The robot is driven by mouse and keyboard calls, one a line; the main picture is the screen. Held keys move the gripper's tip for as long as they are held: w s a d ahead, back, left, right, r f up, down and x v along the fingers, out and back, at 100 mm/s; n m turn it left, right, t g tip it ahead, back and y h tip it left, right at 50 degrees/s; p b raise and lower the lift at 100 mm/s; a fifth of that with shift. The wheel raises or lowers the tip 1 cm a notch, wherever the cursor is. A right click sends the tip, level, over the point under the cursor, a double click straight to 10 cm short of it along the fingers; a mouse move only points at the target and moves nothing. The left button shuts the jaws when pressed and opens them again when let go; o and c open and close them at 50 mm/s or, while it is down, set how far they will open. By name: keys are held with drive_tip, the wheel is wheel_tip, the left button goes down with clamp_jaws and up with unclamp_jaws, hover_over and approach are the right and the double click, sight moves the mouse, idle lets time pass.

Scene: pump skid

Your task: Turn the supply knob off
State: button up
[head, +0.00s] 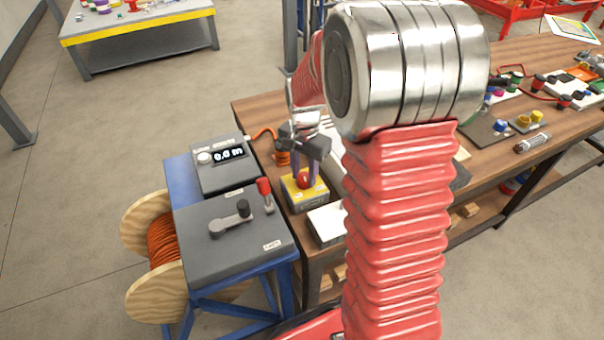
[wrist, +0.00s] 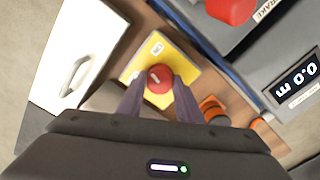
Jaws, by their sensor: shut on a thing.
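A round red knob (head: 304,182) stands on top of a small yellow box (head: 297,192) at the near left corner of the wooden bench. In the wrist view the red knob (wrist: 159,78) is in the middle of the yellow box (wrist: 183,57), which has a white label with a small symbol. My gripper (head: 305,176) reaches down over the box with its two dark fingers on either side of the knob. In the wrist view my gripper (wrist: 159,84) is shut on the knob. The fingers partly cover its sides, and I cannot tell its turn position.
A grey panel with a crank (head: 232,218) and a red-topped lever (head: 265,192) stands close left of the box. A display unit (head: 222,160) reads 0.0 m. A cable reel (head: 160,245) stands beside it. A white box with a handle (wrist: 77,62) is close by.

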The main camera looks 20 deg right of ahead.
sight(304, 176)
drive_tip(key=n, duration=0.6)
drive_tip(key=shift+w+d+n, duration=0.15)
drive_tip(key=shift+n, duration=0.15)
drive_tip(key=n, duration=0.5)
drive_tip(key=shift+r, duration=0.1)
drive_tip(key=o, duration=1)
drive_tip(key=shift+o, duration=0.2)
wheel_tip(304, 176, up, 14)
drive_tip(key=shift+f, duration=0.2)
idle(0.4)
